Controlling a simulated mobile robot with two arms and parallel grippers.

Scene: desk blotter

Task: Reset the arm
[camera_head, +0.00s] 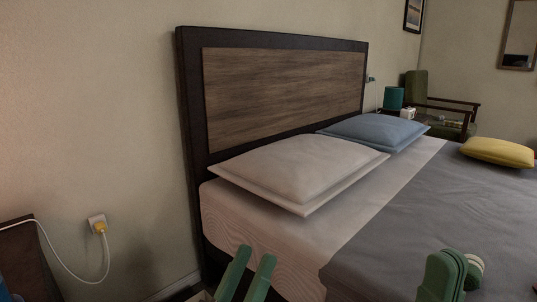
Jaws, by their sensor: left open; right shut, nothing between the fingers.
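My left gripper (251,268) is at the bottom edge, left of the middle. Its two green fingers point up, apart from each other, with nothing between them. It is in front of the near side of the bed in the picture. My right gripper (445,277) is at the bottom right, a rounded green shape in front of the grey blanket. It is shut and no object shows in it, though its fingertips are hard to make out. The lower parts of both arms are cut off by the frame.
A bed with a dark-framed wooden headboard (285,90) fills the middle and right. White (300,168), blue (375,131) and yellow (497,151) pillows lie on it. A plugged-in cord (101,228) hangs at the left wall. A chair (446,107) stands behind the bed.

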